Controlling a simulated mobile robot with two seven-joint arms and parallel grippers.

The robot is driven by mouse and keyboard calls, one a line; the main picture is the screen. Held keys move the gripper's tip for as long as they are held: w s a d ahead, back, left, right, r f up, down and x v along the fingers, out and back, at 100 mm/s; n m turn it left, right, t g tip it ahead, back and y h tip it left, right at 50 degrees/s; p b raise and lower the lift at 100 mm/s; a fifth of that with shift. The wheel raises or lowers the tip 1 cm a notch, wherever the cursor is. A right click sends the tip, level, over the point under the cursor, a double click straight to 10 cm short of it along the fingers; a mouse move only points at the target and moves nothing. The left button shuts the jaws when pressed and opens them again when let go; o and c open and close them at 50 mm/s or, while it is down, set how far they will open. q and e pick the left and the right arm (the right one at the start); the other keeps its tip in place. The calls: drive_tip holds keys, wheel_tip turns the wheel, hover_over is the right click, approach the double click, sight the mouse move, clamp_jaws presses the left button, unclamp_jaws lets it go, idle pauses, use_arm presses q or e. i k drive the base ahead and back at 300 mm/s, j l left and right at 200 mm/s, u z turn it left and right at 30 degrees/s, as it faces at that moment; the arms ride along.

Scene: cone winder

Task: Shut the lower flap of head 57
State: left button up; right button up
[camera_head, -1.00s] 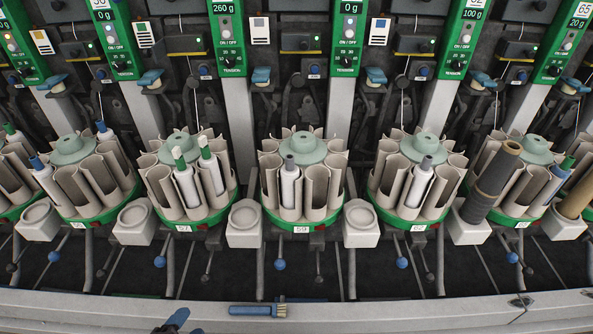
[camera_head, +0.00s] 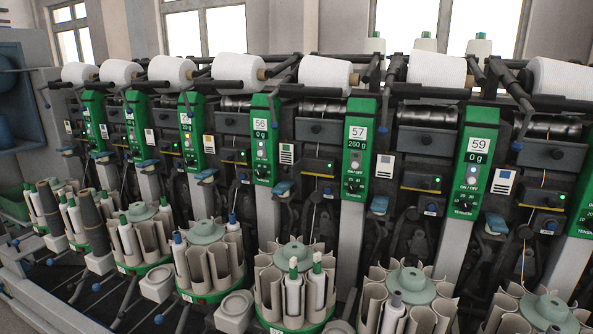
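Head 57 is marked by a green panel (camera_head: 356,150) with a white "57" label and a "260 g" display. To its left, below a black box with a lit lamp (camera_head: 318,166), are dark mechanism parts and a blue-topped lever piece (camera_head: 283,188). The round bobbin magazine (camera_head: 293,284) below has a pale green cap and holds bobbins with white and green tips. I cannot tell which part is the lower flap, or whether it is open or shut. Neither of my grippers is in view.
Similar heads stand in a row both sides, with panels 56 (camera_head: 262,140) and 59 (camera_head: 473,165). White yarn cones (camera_head: 325,74) lie along the top behind black arms. Grey holders (camera_head: 235,311) stand between the magazines. Dark tubes (camera_head: 93,222) rise at the left.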

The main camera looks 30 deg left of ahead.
sight(295, 168)
drive_tip(key=j+z, duration=0.1)
drive_tip(key=j, duration=0.55)
drive_tip(key=k+j, duration=0.15)
drive_tip(key=j, duration=0.45)
drive_tip(key=j+z, duration=0.15)
drive_tip(key=j, duration=0.5)
drive_tip(key=k+j, duration=0.15)
drive_tip(key=j, duration=0.45)
drive_tip(key=j+z, duration=0.05)
